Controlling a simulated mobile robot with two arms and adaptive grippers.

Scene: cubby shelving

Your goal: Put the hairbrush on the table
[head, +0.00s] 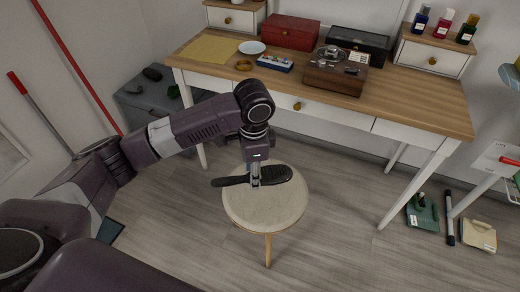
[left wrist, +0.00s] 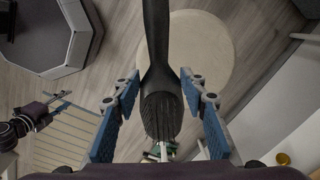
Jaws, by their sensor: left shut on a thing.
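The black hairbrush (head: 230,181) is held by my left gripper (head: 256,184), in line with the round stool top in the head view. Its handle points left and its wider head lies to the right. In the left wrist view the hairbrush (left wrist: 160,100) runs between the two blue-padded fingers of my left gripper (left wrist: 161,115), bristles showing. The wooden table (head: 420,101) with white drawers stands behind. A dark arm end, apparently my right gripper (left wrist: 58,101), is small at the left of the left wrist view; its jaws are unclear.
The round stool (head: 265,212) stands in front of the table. The tabletop holds a red box (head: 290,32), a black box (head: 358,43), a brown box (head: 335,76), a white dish (head: 252,47) and a blue tray (head: 275,62). Bare wood shows at its right and front.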

